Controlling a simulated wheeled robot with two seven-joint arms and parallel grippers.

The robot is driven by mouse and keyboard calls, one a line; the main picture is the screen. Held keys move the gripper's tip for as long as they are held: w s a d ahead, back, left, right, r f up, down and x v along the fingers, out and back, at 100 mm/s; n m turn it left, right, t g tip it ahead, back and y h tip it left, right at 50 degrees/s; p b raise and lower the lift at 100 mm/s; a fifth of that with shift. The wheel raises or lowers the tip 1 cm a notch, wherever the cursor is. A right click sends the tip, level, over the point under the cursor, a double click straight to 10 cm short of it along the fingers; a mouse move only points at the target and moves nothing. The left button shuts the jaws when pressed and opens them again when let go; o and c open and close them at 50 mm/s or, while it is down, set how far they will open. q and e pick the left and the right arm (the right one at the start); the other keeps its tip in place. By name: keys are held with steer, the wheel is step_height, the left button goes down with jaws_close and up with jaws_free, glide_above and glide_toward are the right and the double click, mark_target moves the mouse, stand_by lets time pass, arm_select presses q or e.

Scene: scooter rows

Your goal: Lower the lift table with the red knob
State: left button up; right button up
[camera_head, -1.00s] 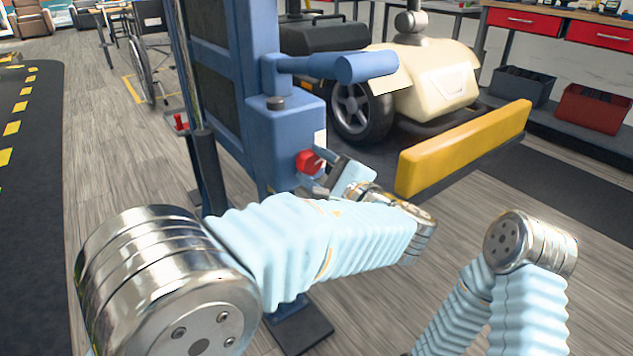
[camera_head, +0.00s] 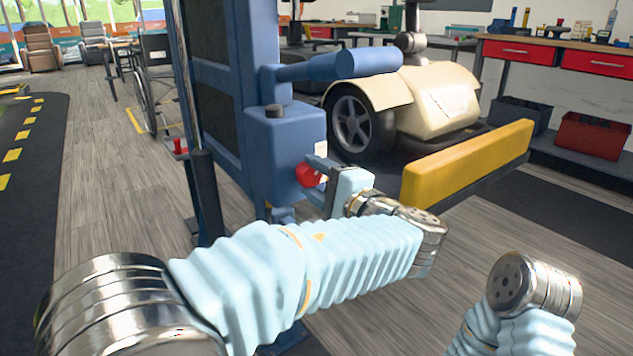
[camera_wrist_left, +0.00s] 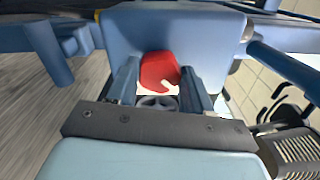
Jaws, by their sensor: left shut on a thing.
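The red knob (camera_head: 308,174) sits on the side of the blue box (camera_head: 285,140) on the lift table's post. My left gripper (camera_head: 318,180) is at the knob, with its fingers on either side of it. In the left wrist view the red knob (camera_wrist_left: 159,71) shows between the two fingers of the left gripper (camera_wrist_left: 160,82), which is shut on it. The lift table bears a cream scooter (camera_head: 430,95) and has a yellow bar (camera_head: 468,160) along its edge. The right gripper is out of view; only my right arm shows at lower right.
A blue handle (camera_head: 345,66) juts out above the box. A workbench (camera_head: 555,46) with red drawers stands at the back right, with a red bin (camera_head: 592,135) below. A wheelchair (camera_head: 150,80) is at the left. Wooden floor (camera_head: 110,190) at the left is clear.

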arm_select(q)
steer(key=shift+d+f, duration=0.1)
steer(key=o, duration=1)
steer(key=shift+o, duration=0.2)
steer(key=shift+s, duration=0.15)
steer(key=p+v, duration=0.1)
steer(key=v, duration=1.2)
steer(key=shift+s+d+p, duration=0.25)
steer(key=shift+p, duration=0.15)
